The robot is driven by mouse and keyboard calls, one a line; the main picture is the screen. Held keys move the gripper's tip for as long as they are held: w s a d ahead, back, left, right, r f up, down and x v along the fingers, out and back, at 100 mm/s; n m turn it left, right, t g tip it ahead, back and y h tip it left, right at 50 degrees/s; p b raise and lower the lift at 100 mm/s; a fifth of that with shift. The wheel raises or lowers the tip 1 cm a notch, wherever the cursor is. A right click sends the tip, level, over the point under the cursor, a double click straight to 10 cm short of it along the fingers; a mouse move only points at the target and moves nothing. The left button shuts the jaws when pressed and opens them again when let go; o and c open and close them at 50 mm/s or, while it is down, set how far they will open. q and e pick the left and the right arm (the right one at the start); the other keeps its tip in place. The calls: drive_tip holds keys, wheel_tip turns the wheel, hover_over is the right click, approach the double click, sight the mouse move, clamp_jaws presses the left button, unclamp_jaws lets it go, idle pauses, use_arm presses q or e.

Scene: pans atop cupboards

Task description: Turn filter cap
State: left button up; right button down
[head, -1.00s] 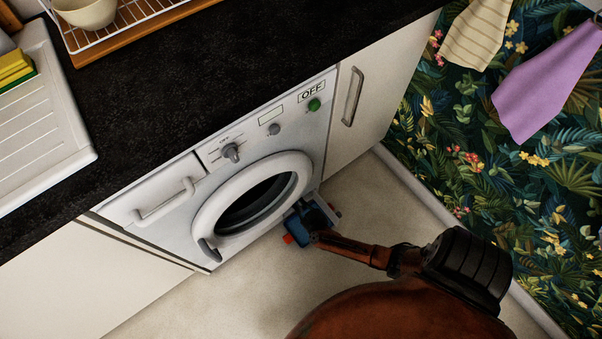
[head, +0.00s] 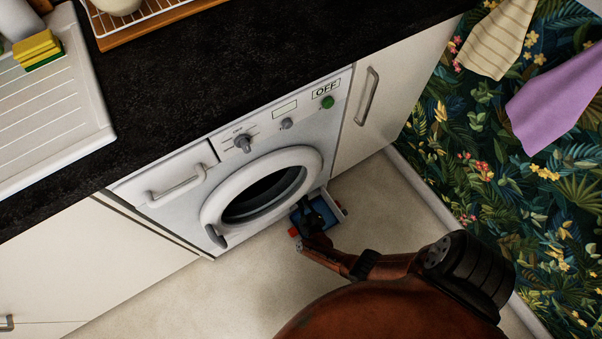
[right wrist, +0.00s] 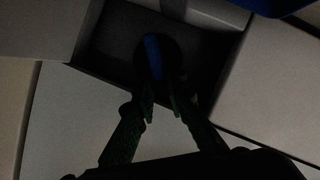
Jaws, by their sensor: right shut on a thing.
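The blue filter cap handle (right wrist: 153,57) stands in a dark round hole inside a recess in the right wrist view. My right gripper (right wrist: 157,84) has its fingers converging at the lower end of the blue handle, shut on it; the picture is very dark there. In the head view my right arm reaches down to the lower right corner of the washing machine (head: 205,165); its fingers and the cap are hidden there. My left gripper is not in view.
A blue box-like thing (head: 303,222) with red bits sits by the machine's lower right corner; I cannot tell what it is. The round door (head: 213,200) is closed. A cupboard door (head: 400,95) stands to the right. Bare floor (head: 200,290) lies in front.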

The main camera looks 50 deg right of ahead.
drive_tip(key=shift+f, duration=0.1)
idle(0.3)
drive_tip(key=c, duration=1.9)
unclamp_jaws()
drive_tip(key=shift+c, duration=0.2)
drive_tip(key=v, duration=0.7)
drive_tip(key=shift+s, duration=0.2)
